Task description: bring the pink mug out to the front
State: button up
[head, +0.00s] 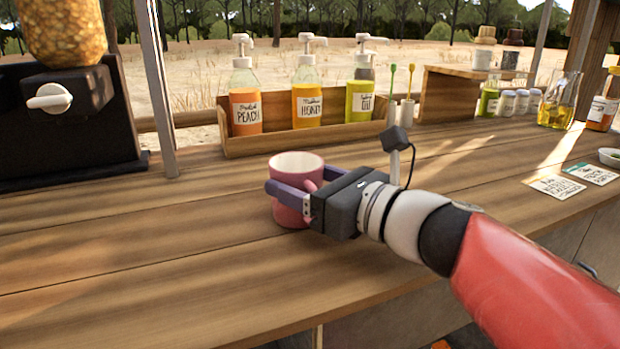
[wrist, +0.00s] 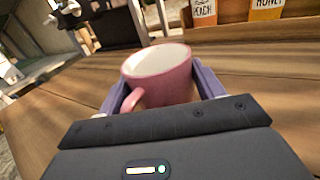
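The pink mug (head: 297,164) stands upright on the wooden counter, in front of the bottle rack. It fills the middle of the wrist view (wrist: 165,80), with its handle (wrist: 134,98) turned toward my palm, near the left finger. My gripper (head: 300,183) reaches in from the right, with one purple finger along the near side of the mug and the other on its far side. In the wrist view my gripper (wrist: 160,85) has the mug between its fingers, close to both. Whether they press on it I cannot tell. The mug's underside is hidden.
A wooden rack (head: 262,144) with several pump bottles stands behind the mug. A black dispenser (head: 65,125) is at the left. A shelf with jars (head: 508,103) and two cards (head: 557,187) are at the right. The counter's front left is clear.

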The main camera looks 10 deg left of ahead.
jog(key=o, duration=0.5)
